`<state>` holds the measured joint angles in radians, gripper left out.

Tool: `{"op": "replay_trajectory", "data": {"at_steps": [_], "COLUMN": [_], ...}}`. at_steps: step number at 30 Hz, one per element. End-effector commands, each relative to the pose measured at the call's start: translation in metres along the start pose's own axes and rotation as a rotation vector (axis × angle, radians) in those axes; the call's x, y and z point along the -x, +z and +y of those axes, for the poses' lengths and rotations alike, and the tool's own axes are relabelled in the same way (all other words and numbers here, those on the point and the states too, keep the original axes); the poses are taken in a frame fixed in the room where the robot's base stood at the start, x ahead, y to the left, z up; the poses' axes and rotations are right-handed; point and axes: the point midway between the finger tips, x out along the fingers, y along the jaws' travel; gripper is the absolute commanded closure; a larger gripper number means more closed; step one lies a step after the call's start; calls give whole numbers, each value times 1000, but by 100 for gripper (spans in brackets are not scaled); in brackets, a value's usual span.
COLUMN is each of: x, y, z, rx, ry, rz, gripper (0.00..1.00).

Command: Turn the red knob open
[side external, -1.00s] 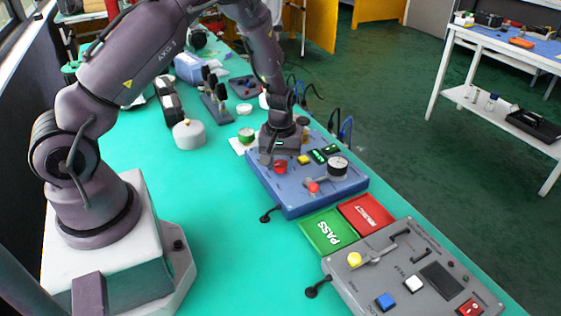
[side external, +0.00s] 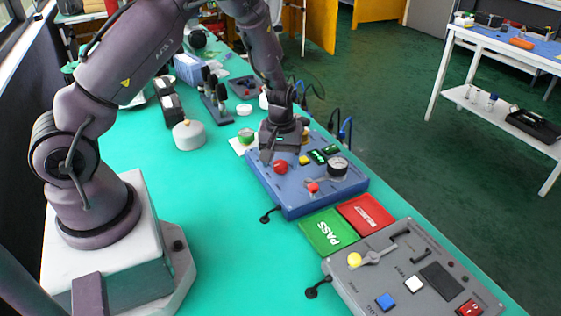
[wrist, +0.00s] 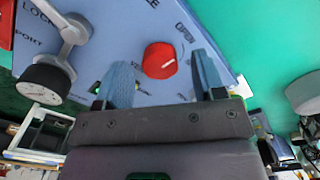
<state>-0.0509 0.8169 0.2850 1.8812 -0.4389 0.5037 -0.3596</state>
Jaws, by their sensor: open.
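The red knob (side external: 280,167) is round and sits on the blue panel (side external: 295,207). In the wrist view the knob (wrist: 158,61) shows a short white mark on its right half, slanting up to the right. The word OPEN is printed above and right of it. My gripper (side external: 284,152) is over the panel, just behind the knob. In the wrist view my gripper (wrist: 161,62) is open, one finger on each side of the knob with gaps between. It holds nothing. The height of the fingertips over the panel is hard to tell.
Green PASS (side external: 328,232) and red REJECT (side external: 366,213) plates lie in front. A grey panel (side external: 410,275) is nearer.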

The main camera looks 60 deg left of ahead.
Motion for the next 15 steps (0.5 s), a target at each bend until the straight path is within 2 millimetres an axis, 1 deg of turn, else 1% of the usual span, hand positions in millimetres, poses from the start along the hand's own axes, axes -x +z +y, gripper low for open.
{"op": "replay_trajectory", "data": {"at_steps": [9,12,15], "x": [69,89,104], "y": [0,0,0], "z": [1,0,1], "rx": [-2,-1,-1], "ry": [4,3,3], "rz": [3,3,1], "gripper": [37,37,37]}}
